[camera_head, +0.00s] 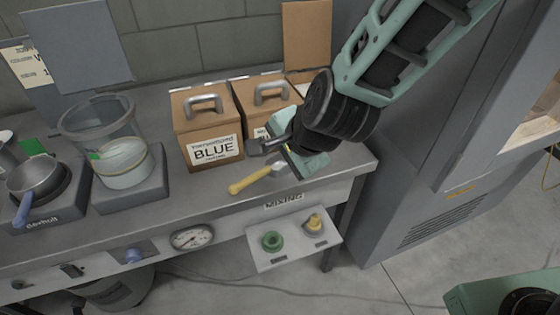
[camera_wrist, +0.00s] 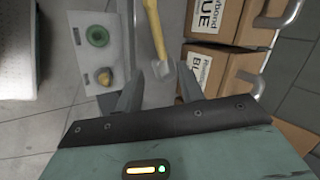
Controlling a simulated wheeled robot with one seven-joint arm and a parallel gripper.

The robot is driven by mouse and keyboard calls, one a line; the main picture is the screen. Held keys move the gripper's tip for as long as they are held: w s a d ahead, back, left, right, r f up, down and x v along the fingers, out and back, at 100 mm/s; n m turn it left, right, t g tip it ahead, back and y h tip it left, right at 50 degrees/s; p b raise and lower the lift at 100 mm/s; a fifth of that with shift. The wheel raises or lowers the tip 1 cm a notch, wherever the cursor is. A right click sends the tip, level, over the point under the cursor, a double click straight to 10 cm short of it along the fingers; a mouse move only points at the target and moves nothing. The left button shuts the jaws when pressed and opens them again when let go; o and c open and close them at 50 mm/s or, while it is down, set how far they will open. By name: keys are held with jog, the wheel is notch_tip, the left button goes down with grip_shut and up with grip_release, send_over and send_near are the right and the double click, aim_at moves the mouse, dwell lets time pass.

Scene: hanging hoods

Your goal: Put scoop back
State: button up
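The scoop has a yellow handle (camera_head: 250,181) and a pale metal head. It lies on the grey counter near its front edge, in front of the boxes. In the wrist view the scoop (camera_wrist: 155,30) points its handle away from me, with its head close to the gap between my fingertips. My gripper (camera_head: 277,158) is low over the counter at the scoop's head end. In the wrist view my gripper (camera_wrist: 160,76) has its two fingers apart with nothing clamped between them. Whether a finger touches the scoop, I cannot tell.
Two brown boxes with metal handles, one labelled BLUE (camera_head: 208,128), stand behind the scoop; my gripper partly covers the other box (camera_head: 252,103). Left are a clear container (camera_head: 125,165) and a pan (camera_head: 38,175). A panel with green and yellow knobs (camera_head: 293,240) juts out below the counter.

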jog(key=s+d+r+n+g+h, duration=0.1)
jog(key=s+d+r+n+g, duration=0.1)
jog(key=s+d+n, duration=0.3)
jog(key=s+d+r+n+g+h, duration=0.2)
jog(key=s+d+n, duration=0.4)
jog(key=s+n, duration=0.7)
jog(key=shift+s+r+g, duration=0.15)
jog(key=shift+r+g, duration=0.65)
jog(key=shift+r, duration=0.1)
jog(key=shift+r+p, duration=0.85)
